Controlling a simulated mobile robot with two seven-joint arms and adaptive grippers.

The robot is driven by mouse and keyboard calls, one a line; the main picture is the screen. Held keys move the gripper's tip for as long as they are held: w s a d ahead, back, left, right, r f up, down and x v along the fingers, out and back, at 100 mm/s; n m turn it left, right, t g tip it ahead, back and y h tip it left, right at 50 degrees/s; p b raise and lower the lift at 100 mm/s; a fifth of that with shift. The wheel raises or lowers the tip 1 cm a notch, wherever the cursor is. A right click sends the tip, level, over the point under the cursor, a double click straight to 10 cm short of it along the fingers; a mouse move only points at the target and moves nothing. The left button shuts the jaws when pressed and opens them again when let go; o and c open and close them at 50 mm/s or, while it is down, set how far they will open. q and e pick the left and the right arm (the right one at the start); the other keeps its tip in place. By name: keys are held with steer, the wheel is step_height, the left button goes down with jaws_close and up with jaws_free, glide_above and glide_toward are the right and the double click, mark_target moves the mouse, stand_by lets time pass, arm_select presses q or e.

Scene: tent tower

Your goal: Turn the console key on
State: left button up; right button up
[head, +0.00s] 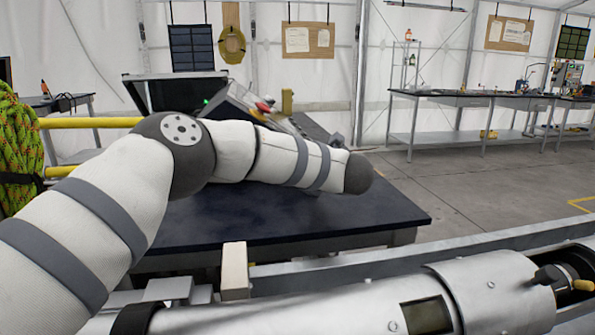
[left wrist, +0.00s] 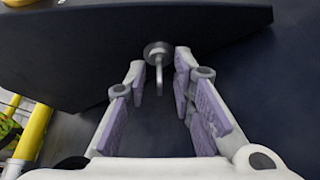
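The key (left wrist: 159,77) is a thin metal piece standing out of a round metal lock (left wrist: 157,50) on the dark console face (left wrist: 90,50) in the left wrist view. My left gripper (left wrist: 160,80) is open, with its purple-padded fingers on either side of the key. Gaps show between the key and both pads. In the head view the console (head: 236,98), with a green light and a red button, stands on a dark table (head: 290,215). My left arm crosses in front of it and hides part of it. The key and left gripper cannot be made out there. My right gripper is not in view.
A yellow rail (head: 90,123) and a green rope coil (head: 18,150) are at the left. A large silver cylinder (head: 400,305) lies along the front. The table's right part is bare. A long workbench (head: 470,100) stands far right, across open floor.

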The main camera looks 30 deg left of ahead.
arm_select(q)
steer(key=v, duration=1.2)
steer(key=shift+s, duration=0.1)
